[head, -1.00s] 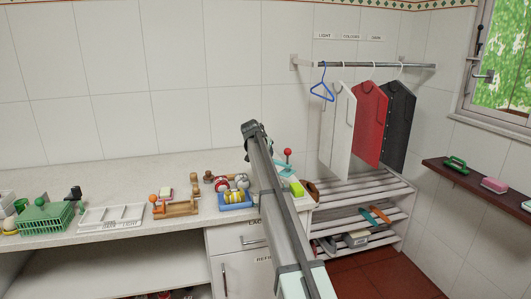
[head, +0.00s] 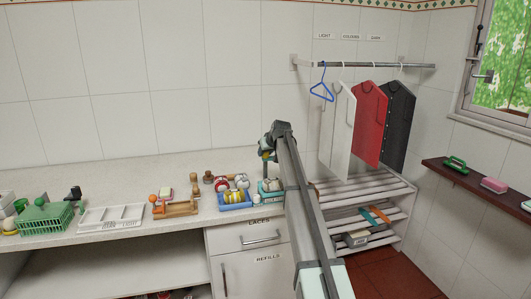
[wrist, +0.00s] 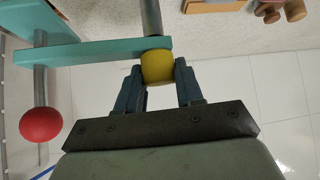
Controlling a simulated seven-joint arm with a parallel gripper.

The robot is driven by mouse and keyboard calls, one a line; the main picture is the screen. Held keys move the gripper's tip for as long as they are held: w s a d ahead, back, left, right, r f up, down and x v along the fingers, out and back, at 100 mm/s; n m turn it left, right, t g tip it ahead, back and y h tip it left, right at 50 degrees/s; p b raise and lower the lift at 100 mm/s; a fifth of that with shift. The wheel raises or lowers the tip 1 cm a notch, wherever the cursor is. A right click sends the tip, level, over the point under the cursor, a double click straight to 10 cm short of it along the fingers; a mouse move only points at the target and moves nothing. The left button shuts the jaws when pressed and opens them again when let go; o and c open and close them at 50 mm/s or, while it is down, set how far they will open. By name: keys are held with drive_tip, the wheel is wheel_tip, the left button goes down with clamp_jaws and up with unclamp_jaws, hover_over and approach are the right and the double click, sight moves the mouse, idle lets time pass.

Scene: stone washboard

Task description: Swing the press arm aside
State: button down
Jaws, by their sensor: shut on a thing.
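The press arm is a teal bar (wrist: 90,52) with a yellow knob (wrist: 158,67) at one end, seen in the wrist view. A grey rod (wrist: 152,18) stands by the knob end. A second grey rod with a red ball (wrist: 40,123) crosses the bar's other end. My gripper (wrist: 160,75) is shut on the yellow knob, one finger on each side. In the head view my gripper (head: 267,153) is above the counter's right end, over a teal base (head: 269,188). My arm hides most of the press there.
A blue tray (head: 236,205) with rolls and an orange-wood stand (head: 178,209) sit left of the press on the counter (head: 130,180). A slatted shelf (head: 375,190) is to the right, under hanging shirts (head: 369,125). The wall is behind.

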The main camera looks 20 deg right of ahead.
drive_tip(key=shift+w+r+n+y, duration=0.15)
drive_tip(key=shift+n+y, duration=0.25)
drive_tip(key=shift+n, duration=0.1)
drive_tip(key=c, duration=0.7)
unclamp_jaws()
drive_tip(key=shift+c, duration=0.2)
drive_tip(key=v, duration=1.3)
drive_tip(key=shift+s+r, duration=0.2)
drive_tip(key=shift+s, duration=0.1)
